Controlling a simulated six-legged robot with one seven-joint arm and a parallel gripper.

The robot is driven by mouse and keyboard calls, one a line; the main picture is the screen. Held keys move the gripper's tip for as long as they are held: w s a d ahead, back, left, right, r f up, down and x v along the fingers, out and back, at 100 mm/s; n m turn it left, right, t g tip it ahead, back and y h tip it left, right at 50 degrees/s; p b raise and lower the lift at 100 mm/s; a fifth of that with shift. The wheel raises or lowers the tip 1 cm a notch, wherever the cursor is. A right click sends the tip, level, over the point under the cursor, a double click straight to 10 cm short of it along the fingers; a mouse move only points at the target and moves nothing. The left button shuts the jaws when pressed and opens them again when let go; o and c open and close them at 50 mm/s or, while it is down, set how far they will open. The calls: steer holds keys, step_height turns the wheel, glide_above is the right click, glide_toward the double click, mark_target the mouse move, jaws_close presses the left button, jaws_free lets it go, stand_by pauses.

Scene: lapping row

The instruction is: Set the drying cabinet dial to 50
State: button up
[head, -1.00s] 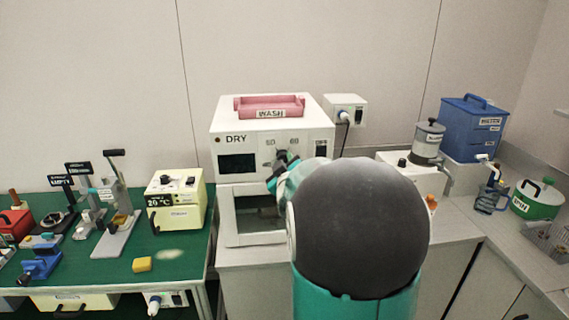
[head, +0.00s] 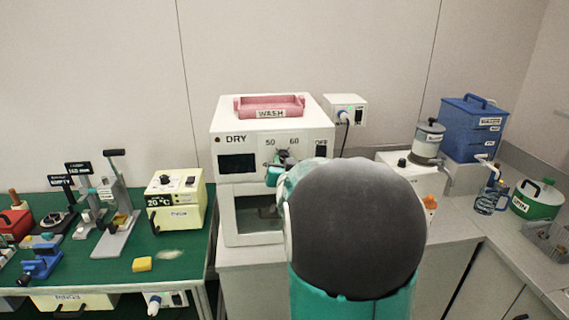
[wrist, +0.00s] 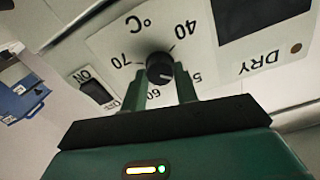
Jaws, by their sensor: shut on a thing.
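The white drying cabinet (head: 223,143), marked DRY, stands in the middle of the head view. Its black round dial (wrist: 160,67) is near the centre of the wrist view and partly hidden by my gripper in the head view. The wrist view shows the scale upside down, with 40, 50, 60 and 70 around the dial. A pale pointer mark on the dial faces the side between 60 and 50; its exact reading is unclear. My gripper (wrist: 162,74) has its two green fingers shut on the dial, one on each side.
A pink WASH tray (head: 270,113) lies on the cabinet. The cabinet's ON/OFF switch (wrist: 96,92) is beside the scale. A yellow 20 °C box (head: 185,212) stands to the left on the green table; a grey pot (head: 428,141) and blue container (head: 470,130) are to the right.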

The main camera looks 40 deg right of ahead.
steer(key=shift+m, duration=1)
steer(key=o, duration=1)
steer(key=shift+c, duration=0.2)
steer(key=shift+s, duration=0.1)
steer(key=v, duration=1.3)
steer(key=shift+s+a, duration=0.2)
steer(key=shift+a, duration=0.1)
steer(key=shift+a, duration=0.1)
